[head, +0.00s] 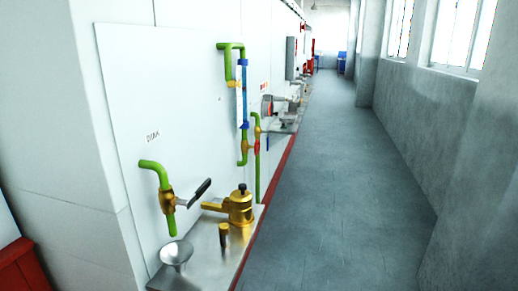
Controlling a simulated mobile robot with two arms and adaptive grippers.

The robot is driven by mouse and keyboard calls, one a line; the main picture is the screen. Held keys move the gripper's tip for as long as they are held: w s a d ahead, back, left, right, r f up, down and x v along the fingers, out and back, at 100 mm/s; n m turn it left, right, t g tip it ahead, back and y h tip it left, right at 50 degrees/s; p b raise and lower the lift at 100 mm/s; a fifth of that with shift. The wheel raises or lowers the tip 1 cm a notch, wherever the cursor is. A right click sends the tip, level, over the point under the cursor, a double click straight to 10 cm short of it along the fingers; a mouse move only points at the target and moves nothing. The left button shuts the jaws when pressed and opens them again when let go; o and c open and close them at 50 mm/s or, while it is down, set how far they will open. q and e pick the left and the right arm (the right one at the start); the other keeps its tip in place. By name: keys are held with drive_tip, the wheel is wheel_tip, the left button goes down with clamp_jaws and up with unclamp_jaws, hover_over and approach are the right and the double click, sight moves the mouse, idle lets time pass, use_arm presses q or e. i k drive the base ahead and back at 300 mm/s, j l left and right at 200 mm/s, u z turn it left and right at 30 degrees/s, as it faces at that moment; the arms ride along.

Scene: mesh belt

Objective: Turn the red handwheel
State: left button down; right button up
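A small red part (257,141) also shows on the thin green pipe (257,175) nearer to me. I cannot tell its shape. Neither of my grippers is in view.
Nearer on the left are a green pipe with a brass valve and dark lever (202,189), a brass fitting (240,208) and a metal funnel (175,254) over a steel ledge. The grey corridor floor (335,190) is clear. A grey wall with windows bounds it on the right.

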sight(257, 147)
drive_tip(key=z, duration=1.15)
drive_tip(key=i+u, duration=0.2)
drive_tip(key=i, duration=0.4)
drive_tip(key=i+l+u, duration=0.15)
drive_tip(key=i, duration=0.45)
drive_tip(key=i+l+u, duration=0.2)
drive_tip(key=i, duration=0.4)
drive_tip(key=i+j, duration=0.1)
drive_tip(key=i, duration=2)
drive_tip(key=i+u, duration=0.4)
drive_tip(key=i+l+u, duration=0.1)
drive_tip(key=u, duration=0.3)
drive_tip(key=i+l+u, duration=0.25)
drive_tip(key=i+u, duration=0.15)
